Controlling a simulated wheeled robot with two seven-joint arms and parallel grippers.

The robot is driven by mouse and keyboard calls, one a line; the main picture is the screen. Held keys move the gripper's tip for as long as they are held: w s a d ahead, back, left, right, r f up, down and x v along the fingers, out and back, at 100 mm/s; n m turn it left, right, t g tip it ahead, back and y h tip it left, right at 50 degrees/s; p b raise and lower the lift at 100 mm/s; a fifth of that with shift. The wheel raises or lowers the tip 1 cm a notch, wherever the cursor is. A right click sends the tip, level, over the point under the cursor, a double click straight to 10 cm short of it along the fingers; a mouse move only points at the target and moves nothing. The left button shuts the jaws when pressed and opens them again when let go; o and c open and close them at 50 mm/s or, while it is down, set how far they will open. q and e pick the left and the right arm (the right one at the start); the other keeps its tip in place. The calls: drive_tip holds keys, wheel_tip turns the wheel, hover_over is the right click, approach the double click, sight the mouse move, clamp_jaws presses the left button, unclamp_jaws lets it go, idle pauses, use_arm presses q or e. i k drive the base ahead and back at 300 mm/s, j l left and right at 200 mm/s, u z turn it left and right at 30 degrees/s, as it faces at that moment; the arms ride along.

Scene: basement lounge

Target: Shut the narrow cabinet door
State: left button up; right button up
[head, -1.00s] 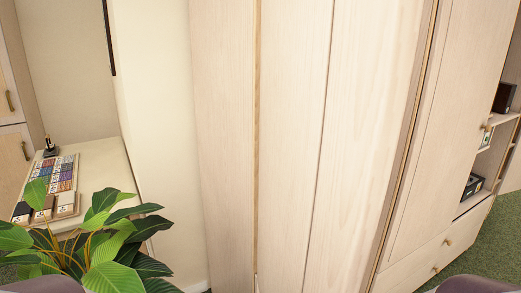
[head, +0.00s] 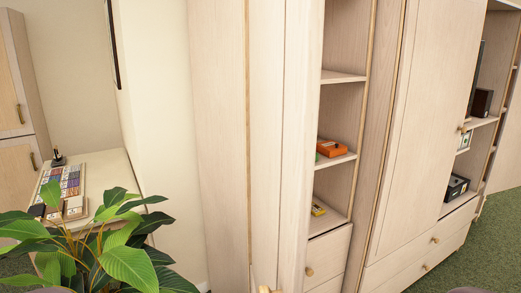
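The narrow cabinet door (head: 303,140) is a tall pale wood panel in the middle of the head view. It stands open and is seen at a steep slant. Open shelves (head: 342,77) of the narrow cabinet show just right of its edge. A small brass-coloured knob (head: 265,289) shows at the bottom edge of the view by the door, partly cut off. Neither of my grippers is in the view.
An orange device (head: 331,148) sits on a shelf, with a drawer (head: 328,258) below. A wider closed door (head: 425,130) stands to the right. A leafy plant (head: 115,250) fills the lower left before a desk (head: 108,172). Green carpet (head: 485,245) is clear at right.

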sight(285, 37)
drive_tip(key=k+j, duration=0.15)
drive_tip(key=j, duration=0.15)
drive_tip(key=k+j+u, duration=0.1)
drive_tip(key=j, duration=0.2)
drive_tip(key=k+j+u, duration=0.1)
drive_tip(key=j, duration=0.2)
drive_tip(key=k+j, duration=0.15)
drive_tip(key=j, duration=0.15)
